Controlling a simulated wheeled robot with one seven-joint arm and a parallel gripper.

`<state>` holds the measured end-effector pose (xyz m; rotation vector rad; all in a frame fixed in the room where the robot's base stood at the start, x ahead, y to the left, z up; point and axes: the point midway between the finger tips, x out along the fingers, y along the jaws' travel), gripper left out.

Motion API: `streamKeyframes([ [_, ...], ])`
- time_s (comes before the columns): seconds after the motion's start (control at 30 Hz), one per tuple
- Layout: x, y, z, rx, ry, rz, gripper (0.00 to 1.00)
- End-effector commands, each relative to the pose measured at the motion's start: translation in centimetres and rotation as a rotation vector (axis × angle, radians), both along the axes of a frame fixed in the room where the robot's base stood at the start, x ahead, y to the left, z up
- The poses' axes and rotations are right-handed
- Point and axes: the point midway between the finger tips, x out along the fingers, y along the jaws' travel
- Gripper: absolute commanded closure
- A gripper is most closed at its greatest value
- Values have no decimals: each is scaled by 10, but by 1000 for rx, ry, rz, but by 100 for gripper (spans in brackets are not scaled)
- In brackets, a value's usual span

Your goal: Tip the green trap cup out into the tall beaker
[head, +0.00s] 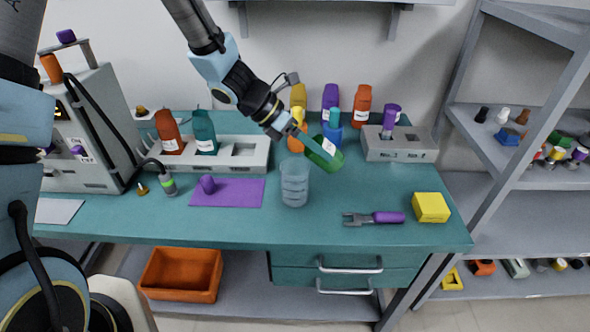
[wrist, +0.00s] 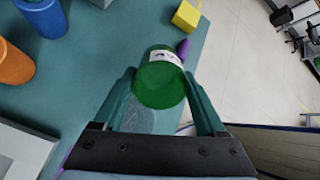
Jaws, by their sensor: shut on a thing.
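The green trap cup (head: 324,153) is held tilted in the air, just above and to the right of the tall beaker in the head view. My gripper (head: 316,148) is shut on the cup. In the wrist view the cup (wrist: 161,85) sits between the two fingers (wrist: 165,100), with a white label on its far side. The tall beaker (head: 295,186) is clear and stands upright on the teal bench. Part of it shows below the cup in the wrist view (wrist: 150,120). The contents of the cup cannot be made out.
A purple mat (head: 235,193) with a small purple cap lies left of the beaker. A purple-handled tool (head: 388,217) and a yellow block (head: 430,208) lie to the right. Several bottles and grey racks (head: 400,155) stand behind.

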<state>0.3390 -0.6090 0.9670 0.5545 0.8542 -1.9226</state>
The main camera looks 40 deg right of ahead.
Motion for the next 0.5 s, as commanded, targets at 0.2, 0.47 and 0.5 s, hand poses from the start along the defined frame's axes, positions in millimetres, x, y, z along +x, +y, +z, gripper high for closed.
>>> streamKeyframes([
  [0.2,1,1,-1,-24,18,1,84],
  [0.47,1,1,0,-50,41,0,84],
  [0.5,1,1,0,-55,44,1,84],
])
